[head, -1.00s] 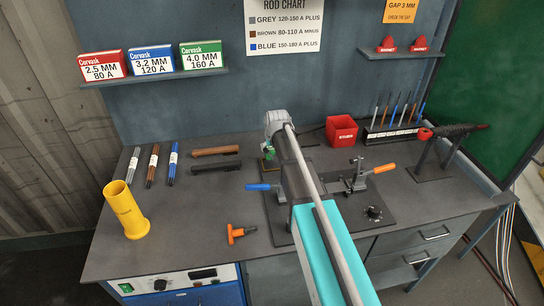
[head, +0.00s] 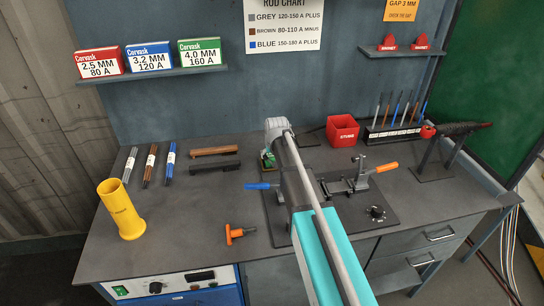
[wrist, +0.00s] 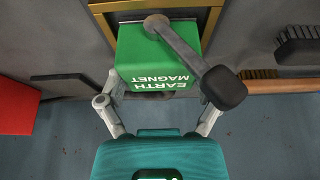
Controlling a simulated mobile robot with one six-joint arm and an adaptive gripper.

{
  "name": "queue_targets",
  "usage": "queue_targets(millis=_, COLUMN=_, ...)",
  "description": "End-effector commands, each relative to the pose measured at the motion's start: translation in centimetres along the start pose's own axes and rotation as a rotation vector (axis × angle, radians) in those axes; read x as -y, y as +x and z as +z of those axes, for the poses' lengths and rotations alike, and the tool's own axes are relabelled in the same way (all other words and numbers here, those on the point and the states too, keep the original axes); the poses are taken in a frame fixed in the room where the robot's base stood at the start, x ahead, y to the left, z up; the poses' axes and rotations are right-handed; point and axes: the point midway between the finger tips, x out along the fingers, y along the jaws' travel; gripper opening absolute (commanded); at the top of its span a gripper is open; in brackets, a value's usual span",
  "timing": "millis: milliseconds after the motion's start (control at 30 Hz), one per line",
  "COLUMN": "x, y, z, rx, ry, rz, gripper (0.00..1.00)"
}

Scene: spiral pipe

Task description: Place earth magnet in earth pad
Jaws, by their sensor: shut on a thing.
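The earth magnet (wrist: 160,62) is a green block with white lettering and a grey handle ending in a black knob. In the wrist view my gripper (wrist: 162,88) has its two fingers closed on its sides. The brass-edged earth pad (wrist: 205,18) shows at the top of the wrist view, directly beyond and partly behind the magnet. In the head view the magnet (head: 269,160) is a small green patch low over the bench, at the pad's place, half hidden by my arm. I cannot tell whether it touches the pad.
A red stubs box (head: 342,130) stands right of my arm. Two brushes (head: 215,160) lie to the left. A clamp fixture with a blue handle (head: 262,187) and an orange handle (head: 386,168) is nearer. A yellow tube (head: 122,210) stands at the left.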

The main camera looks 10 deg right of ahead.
Motion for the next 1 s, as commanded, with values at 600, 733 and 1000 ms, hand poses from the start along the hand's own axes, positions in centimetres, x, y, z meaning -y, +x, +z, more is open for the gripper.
queue_targets(millis=600, x=0.03, y=0.21, z=0.09, rx=0.0, ry=0.0, rz=0.0, gripper=1.0)
queue_targets(millis=733, x=0.03, y=0.18, z=0.07, rx=0.0, ry=0.0, rz=0.0, gripper=1.0)
queue_targets(millis=1000, x=0.03, y=-0.62, z=-0.04, rx=0.0, ry=0.0, rz=0.0, gripper=1.0)
